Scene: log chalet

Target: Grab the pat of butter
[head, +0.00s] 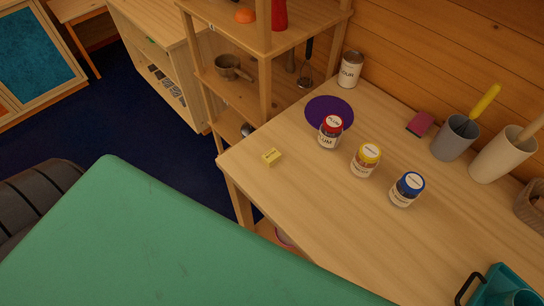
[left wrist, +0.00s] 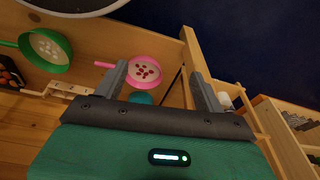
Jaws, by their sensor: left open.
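My right gripper is not in view.
A shelf unit (head: 265,90) stands behind. A pink pan (left wrist: 144,72) shows beyond my left fingers.

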